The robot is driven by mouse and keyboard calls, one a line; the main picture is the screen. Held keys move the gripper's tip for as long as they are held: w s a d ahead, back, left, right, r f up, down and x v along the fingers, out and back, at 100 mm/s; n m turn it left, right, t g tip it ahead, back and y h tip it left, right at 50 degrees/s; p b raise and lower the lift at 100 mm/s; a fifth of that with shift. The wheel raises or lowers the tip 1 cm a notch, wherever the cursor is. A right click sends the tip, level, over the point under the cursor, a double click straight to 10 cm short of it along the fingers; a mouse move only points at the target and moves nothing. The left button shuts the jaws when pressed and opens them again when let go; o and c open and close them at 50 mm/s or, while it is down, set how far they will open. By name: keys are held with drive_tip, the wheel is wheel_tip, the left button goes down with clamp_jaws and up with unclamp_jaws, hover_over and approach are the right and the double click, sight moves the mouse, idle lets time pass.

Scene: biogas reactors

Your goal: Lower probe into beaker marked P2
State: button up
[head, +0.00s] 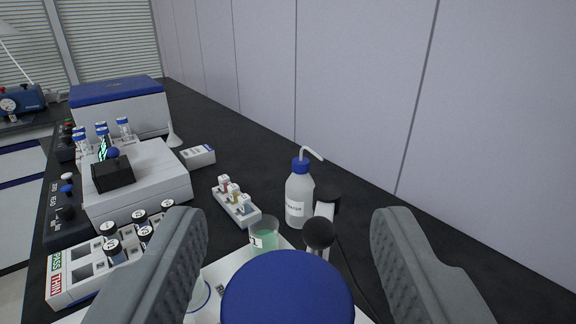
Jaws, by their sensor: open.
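My gripper (290,215) is open, with one grey ribbed finger at each side of the lower picture. Between the fingers, low in the view, is a large round blue top (287,292); I cannot tell what it belongs to. Behind it stands a clear beaker (264,236) with pale green liquid and a label that I cannot read. Beside it on the right is a black round-headed, probe-like item (319,234) on a white part, with a dark cable near it. Its lower end is hidden. Another glass vessel (198,296) shows partly beside the left finger. No P2 mark is legible.
A wash bottle (299,198) with a blue cap stands behind the beaker. A small vial rack (238,207) is left of it. A wall bounds the right; dark bench is clear beyond.

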drive_tip(key=shift+w, duration=0.9)
clamp_jaws()
wheel_tip(320, 180, down, 8)
drive_tip(key=shift+f, duration=0.2)
unclamp_jaws()
